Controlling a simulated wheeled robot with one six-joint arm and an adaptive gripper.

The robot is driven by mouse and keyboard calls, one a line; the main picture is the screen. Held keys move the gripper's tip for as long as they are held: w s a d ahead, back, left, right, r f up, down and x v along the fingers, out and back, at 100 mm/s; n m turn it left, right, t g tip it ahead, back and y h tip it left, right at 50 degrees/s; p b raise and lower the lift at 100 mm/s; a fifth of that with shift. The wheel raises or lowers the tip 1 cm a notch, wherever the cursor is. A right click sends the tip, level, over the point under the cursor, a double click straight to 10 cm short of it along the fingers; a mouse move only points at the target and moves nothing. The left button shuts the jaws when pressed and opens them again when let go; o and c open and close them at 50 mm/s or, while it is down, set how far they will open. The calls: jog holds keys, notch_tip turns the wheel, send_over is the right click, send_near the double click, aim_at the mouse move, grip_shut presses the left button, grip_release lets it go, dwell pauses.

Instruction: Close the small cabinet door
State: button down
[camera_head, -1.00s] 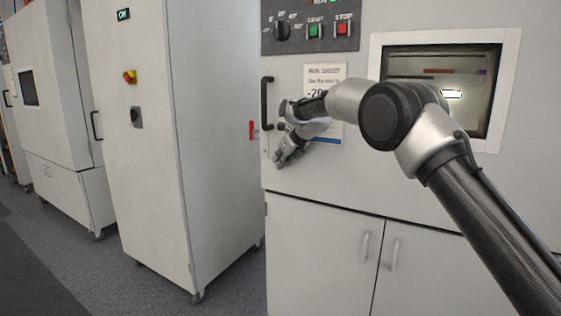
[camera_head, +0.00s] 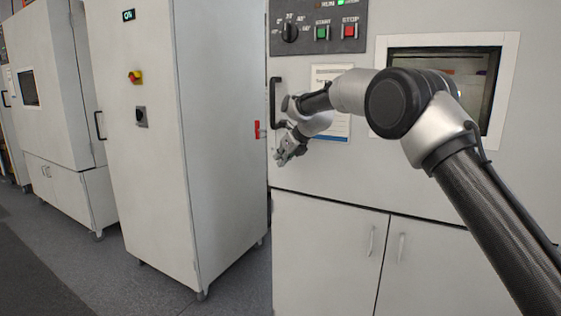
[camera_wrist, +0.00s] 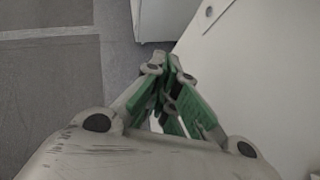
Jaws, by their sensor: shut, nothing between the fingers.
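The machine in front of me has two small lower cabinet doors, a left one (camera_head: 325,255) and a right one (camera_head: 430,275), each with a pale upright handle. Both look flush with the front. Above them is a larger door panel (camera_head: 345,178) with a window and a black handle (camera_head: 275,102) at its left edge. My gripper (camera_head: 281,160) is shut and empty near that left edge, below the black handle and above the lower doors. In the wrist view, the green-padded fingers (camera_wrist: 172,62) come together beside a pale panel. Contact with the panel cannot be told.
A tall grey cabinet (camera_head: 150,190) on wheels stands to the left, with a small red part (camera_head: 257,129) by its right side. Another white machine (camera_head: 60,120) stands farther left. Grey floor (camera_head: 80,280) is open at the lower left. A control panel (camera_head: 318,25) sits above.

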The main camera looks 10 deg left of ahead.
jog(key=s+a+r+n, duration=0.2)
jog(key=s+r+n, duration=0.2)
jog(key=s+r, duration=0.2)
jog(key=s+d+f+n+g+h, duration=0.3)
jog(key=s+d+f+n, duration=0.65)
jog(key=n, duration=0.35)
jog(key=s+d+r+n+h, duration=0.1)
jog(key=s+d+n, duration=0.2)
jog(key=s+d, duration=0.9)
jog(key=s+d+r+n+t+h, duration=0.1)
jog(key=s+d+r+n, duration=0.1)
jog(key=s+d, duration=1.1)
jog(key=s+d+r+n+h, duration=0.1)
jog(key=s+d+n, duration=0.3)
jog(key=s+d, duration=0.8)
jog(key=shift+s+d+r+h, duration=0.35)
jog(key=shift+d+r, duration=0.3)
jog(key=shift+d, duration=2.35)
